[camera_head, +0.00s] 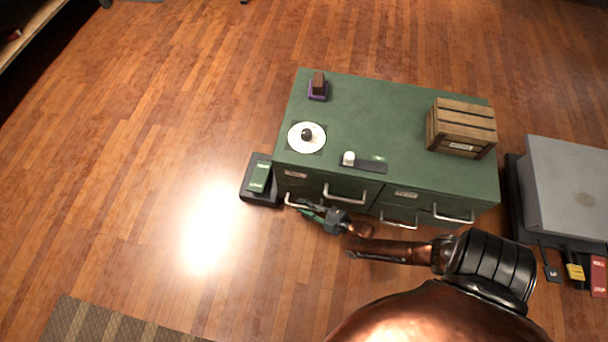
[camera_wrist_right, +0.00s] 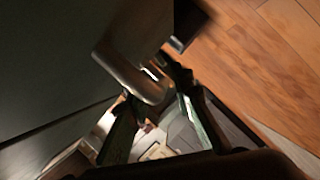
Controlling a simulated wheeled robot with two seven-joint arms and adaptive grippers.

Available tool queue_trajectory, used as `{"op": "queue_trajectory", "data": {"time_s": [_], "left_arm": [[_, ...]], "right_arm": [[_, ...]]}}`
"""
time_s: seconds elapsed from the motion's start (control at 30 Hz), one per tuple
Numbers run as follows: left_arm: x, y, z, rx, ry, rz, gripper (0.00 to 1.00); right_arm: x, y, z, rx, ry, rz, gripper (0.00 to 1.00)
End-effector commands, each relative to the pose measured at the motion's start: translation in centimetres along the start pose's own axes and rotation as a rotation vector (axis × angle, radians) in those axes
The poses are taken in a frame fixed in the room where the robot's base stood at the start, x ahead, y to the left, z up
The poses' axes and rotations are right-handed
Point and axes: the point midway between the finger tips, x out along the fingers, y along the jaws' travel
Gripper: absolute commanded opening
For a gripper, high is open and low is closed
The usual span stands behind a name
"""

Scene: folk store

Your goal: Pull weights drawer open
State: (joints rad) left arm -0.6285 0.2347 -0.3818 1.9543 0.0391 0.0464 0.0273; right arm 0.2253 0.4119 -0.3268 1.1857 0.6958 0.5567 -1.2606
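A dark green cabinet (camera_head: 390,110) has several drawers with silver bar handles and small label plates on its front, too small to read. The drawers look shut in the head view. My right gripper (camera_head: 312,211) is low at the front left of the cabinet, beside the lower left drawer handle (camera_head: 291,201). In the right wrist view, a thick metal handle (camera_wrist_right: 128,72) reaches between the tips of the right gripper (camera_wrist_right: 152,88). The fingers are spread; I cannot tell whether they touch the handle. Which drawer is the weights drawer cannot be read. My left gripper is out of view.
On the cabinet stand a wooden crate (camera_head: 463,125), a white disc (camera_head: 300,145) with a dark knob, a purple-based item (camera_head: 318,89) and a dark strip (camera_head: 368,166). A dark box (camera_head: 252,184) stands left. A grey unit (camera_head: 575,190) stands right.

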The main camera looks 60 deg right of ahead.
Motion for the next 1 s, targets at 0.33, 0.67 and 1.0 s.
{"op": "queue_trajectory", "data": {"time_s": [0.33, 0.67, 1.0], "left_arm": [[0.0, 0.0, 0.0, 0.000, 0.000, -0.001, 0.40], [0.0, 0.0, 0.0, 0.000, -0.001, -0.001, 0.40], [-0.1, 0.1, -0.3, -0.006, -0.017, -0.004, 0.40]], "right_arm": [[-0.1, 0.0, 0.0, 0.000, -0.001, 0.000, 0.00], [-0.1, -0.1, 0.1, 0.000, -0.001, -0.001, 0.00], [-1.0, -0.2, 0.1, 0.006, -0.014, 0.006, 0.00]]}}
